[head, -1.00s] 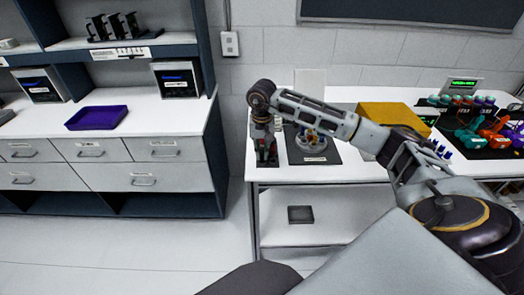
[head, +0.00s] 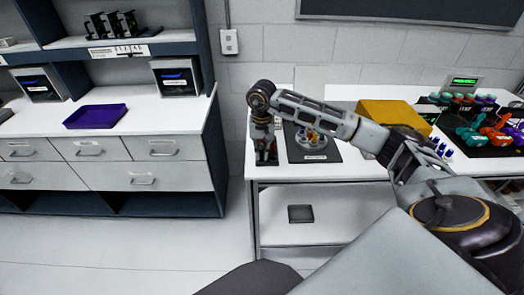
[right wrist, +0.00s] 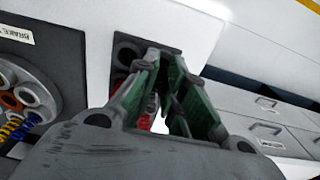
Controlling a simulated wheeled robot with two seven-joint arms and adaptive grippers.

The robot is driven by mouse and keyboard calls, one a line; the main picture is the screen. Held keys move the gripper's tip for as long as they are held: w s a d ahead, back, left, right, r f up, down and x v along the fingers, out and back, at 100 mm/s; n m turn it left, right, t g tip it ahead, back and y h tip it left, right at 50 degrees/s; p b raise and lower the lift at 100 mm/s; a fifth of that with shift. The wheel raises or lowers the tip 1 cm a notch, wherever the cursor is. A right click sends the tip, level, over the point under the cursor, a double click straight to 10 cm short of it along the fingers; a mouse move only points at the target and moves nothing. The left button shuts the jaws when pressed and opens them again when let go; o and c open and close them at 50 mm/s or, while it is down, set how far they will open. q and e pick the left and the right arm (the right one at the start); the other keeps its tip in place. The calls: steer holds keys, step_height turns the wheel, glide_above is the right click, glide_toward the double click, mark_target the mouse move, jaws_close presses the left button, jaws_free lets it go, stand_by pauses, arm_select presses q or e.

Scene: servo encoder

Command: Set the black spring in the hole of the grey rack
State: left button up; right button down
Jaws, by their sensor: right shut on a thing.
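The rack (right wrist: 140,42) is a dark grey block with round holes, partly hidden behind my fingers in the right wrist view. A red spring (right wrist: 147,120) shows in part by the fingers. My right gripper (head: 265,157) points down over the rack at the left end of the white table. In the right wrist view its green-padded fingers (right wrist: 163,100) are close over the rack. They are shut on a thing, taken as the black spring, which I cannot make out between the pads. Whether it is inside a hole is hidden. My left gripper is not in view.
A round carousel (right wrist: 30,90) with coloured springs sits on a dark mat (head: 330,152) right of the rack. A yellow box (head: 385,112) stands behind my forearm. A purple tray (head: 95,117) lies on the left counter. The floor between counter and table is clear.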

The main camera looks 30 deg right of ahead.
steer(key=shift+f+b, duration=0.35)
steer(key=shift+f, duration=0.05)
stand_by(0.5)
steer(key=c, duration=1.4)
jaws_free()
